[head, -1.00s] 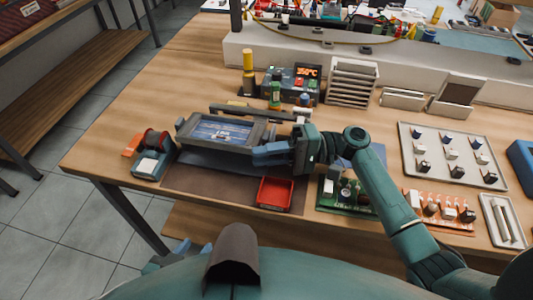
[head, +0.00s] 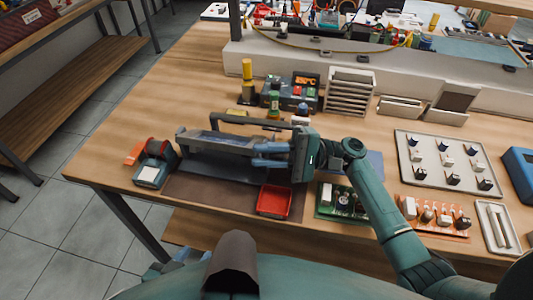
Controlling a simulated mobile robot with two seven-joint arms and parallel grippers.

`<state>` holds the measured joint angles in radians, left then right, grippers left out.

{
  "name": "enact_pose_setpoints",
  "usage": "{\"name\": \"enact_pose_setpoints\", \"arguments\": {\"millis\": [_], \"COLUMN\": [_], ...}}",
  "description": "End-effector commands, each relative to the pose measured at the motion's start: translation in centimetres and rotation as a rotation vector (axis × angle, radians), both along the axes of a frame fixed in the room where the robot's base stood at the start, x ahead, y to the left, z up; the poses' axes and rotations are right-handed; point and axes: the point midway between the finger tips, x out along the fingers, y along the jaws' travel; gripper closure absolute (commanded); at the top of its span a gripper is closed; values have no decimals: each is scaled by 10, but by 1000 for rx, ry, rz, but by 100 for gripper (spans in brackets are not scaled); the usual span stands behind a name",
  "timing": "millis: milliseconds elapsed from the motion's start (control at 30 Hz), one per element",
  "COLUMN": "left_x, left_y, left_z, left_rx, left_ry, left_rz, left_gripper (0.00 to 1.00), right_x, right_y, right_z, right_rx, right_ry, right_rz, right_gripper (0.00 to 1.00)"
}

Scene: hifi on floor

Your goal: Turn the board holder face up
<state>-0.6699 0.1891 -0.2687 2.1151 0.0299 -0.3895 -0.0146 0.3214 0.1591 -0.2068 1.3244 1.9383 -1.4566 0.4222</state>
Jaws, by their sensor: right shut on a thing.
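The board holder (head: 215,140) is a grey frame with a long bar along its far side. It is tilted over the dark mat (head: 217,192), and its face shows only as a narrow strip. My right gripper (head: 262,154) reaches in from the right and is shut on the holder's right end, hiding that end. My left gripper (head: 178,253) shows only as a small bluish part at the bottom, left of my body and below the table's front edge. Most of it is hidden, so its jaws cannot be read.
A red tray (head: 274,201) and a green circuit board (head: 344,203) lie near the front edge. A solder spool stand (head: 155,165) is left of the holder. A soldering station (head: 291,90) and a grey rack (head: 350,90) stand behind. The left tabletop is clear.

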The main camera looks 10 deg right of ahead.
Motion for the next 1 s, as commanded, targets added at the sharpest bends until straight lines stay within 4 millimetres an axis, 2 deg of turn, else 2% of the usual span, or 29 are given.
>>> {"name": "enact_pose_setpoints", "arguments": {"millis": [33, 167, 200, 400, 633, 733, 1000], "left_x": [0, 1, 1, 2, 3, 3, 3], "left_y": [0, 0, 0, -1, -2, -1, -2], "left_z": [1, 1, 2, 4, 5, 3, -8], "left_rx": [0, -1, -2, -8, -10, -12, -34], "left_ry": [-1, -2, -3, -8, -10, -9, -6], "left_rz": [0, 1, 1, 4, 7, 8, 13], "left_gripper": [64, 64, 64, 64, 64, 64, 64], "right_x": [5, 5, 5, 3, 2, 2, 5], "right_y": [-2, -2, -2, -1, -1, -7, -50], "right_z": [7, 7, 7, 5, 2, 0, -8], "right_rx": [9, 9, 9, 5, 2, 1, 0], "right_ry": [-16, -17, -17, -10, -7, -6, -8], "right_rz": [-14, -14, -14, -9, -6, -7, -9], "right_gripper": [100, 100, 81, 65, 64, 64, 64]}}
